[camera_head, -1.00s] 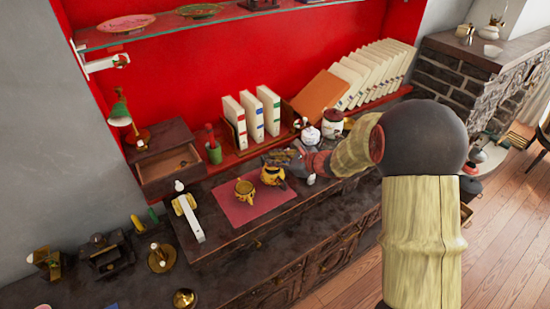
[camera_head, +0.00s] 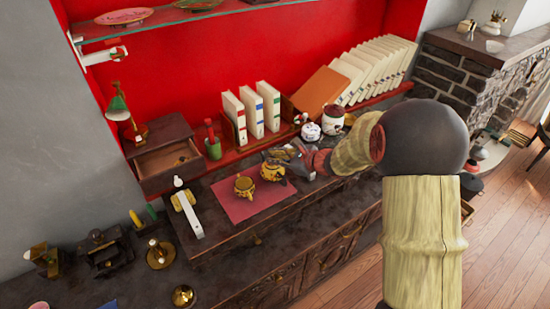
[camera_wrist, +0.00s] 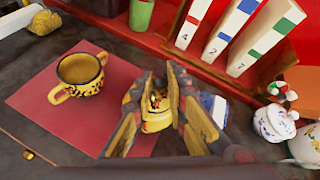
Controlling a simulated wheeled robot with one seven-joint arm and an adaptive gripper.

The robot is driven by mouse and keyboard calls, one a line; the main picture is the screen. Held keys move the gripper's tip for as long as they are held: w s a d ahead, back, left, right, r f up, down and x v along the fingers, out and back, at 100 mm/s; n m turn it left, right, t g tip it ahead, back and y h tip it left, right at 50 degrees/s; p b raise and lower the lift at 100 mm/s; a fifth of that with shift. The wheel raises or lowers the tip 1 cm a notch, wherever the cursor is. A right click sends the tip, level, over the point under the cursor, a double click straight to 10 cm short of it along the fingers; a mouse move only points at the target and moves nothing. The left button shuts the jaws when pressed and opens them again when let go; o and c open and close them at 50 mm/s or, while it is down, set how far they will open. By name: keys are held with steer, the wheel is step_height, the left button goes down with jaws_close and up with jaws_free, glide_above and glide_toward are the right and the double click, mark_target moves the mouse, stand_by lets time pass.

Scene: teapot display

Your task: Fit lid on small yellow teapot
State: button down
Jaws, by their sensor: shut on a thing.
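My gripper (camera_wrist: 155,97) points down at the right side of the red mat, its fingers close around a small knobbed piece that looks like the lid. A yellow body with dark pattern (camera_wrist: 157,126), apparently the small yellow teapot, shows below and between the fingers; it also shows in the head view (camera_head: 271,172). The fingers hide most of it, and I cannot tell whether lid and pot touch. To the left, an open yellow vessel with side handles (camera_wrist: 80,75) stands upright on the red mat (camera_wrist: 45,112); it also shows in the head view (camera_head: 244,187).
A blue-and-white object (camera_wrist: 213,106) is partly hidden behind the right finger. White jars (camera_wrist: 273,122) stand to the right. Upright binders (camera_wrist: 233,35) and a green cup (camera_wrist: 141,14) line the back. A white-armed stand (camera_head: 188,215) is left of the mat. The mat's front is clear.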

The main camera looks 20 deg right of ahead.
steer(key=shift+f, duration=0.1)
steer(key=c, duration=1.7)
jaws_free()
steer(key=v, duration=1.2)
